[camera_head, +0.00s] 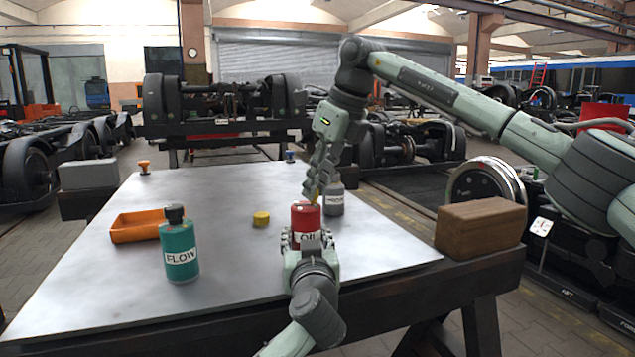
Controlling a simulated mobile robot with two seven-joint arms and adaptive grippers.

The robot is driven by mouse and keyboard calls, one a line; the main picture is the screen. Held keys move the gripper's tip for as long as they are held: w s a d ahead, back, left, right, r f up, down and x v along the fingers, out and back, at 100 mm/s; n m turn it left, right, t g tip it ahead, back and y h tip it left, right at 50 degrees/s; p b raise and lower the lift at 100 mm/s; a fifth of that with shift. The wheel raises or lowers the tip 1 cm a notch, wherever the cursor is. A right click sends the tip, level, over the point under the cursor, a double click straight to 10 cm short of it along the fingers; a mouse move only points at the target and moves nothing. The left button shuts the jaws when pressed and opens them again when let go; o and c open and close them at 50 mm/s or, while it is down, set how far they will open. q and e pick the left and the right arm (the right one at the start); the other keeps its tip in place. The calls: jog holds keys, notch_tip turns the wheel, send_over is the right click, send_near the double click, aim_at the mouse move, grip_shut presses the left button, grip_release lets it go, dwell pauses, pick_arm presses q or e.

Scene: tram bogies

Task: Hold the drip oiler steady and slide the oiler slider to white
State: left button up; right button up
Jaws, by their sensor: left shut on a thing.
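The drip oiler (306,217) is a red can with a white label reading "OIL", standing upright near the front right of the metal table. My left gripper (307,240) is shut around its lower body from the front. My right gripper (314,196) comes down from above, with its fingertips at the top of the oiler. A small yellow part shows at these fingertips. The slider and its white mark cannot be made out. Whether the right fingers are open or shut is too small to tell.
On the table (100,290) stand a teal "FLOW" bottle (180,250), an orange tray (135,227), a yellow cap (261,219) and a grey bottle (335,200) close behind the oiler. A wooden block (480,225) sits at the right. The front left of the table is clear.

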grip_shut()
jog(key=shift+a, duration=0.15)
jog(key=shift+s+a, duration=0.2)
jog(key=shift+a, duration=0.45)
jog(key=shift+s+a, duration=0.15)
jog(key=shift+a, duration=0.6)
jog(key=o, duration=0.7)
grip_release()
jog(key=shift+c, duration=0.2)
jog(key=shift+r, duration=0.1)
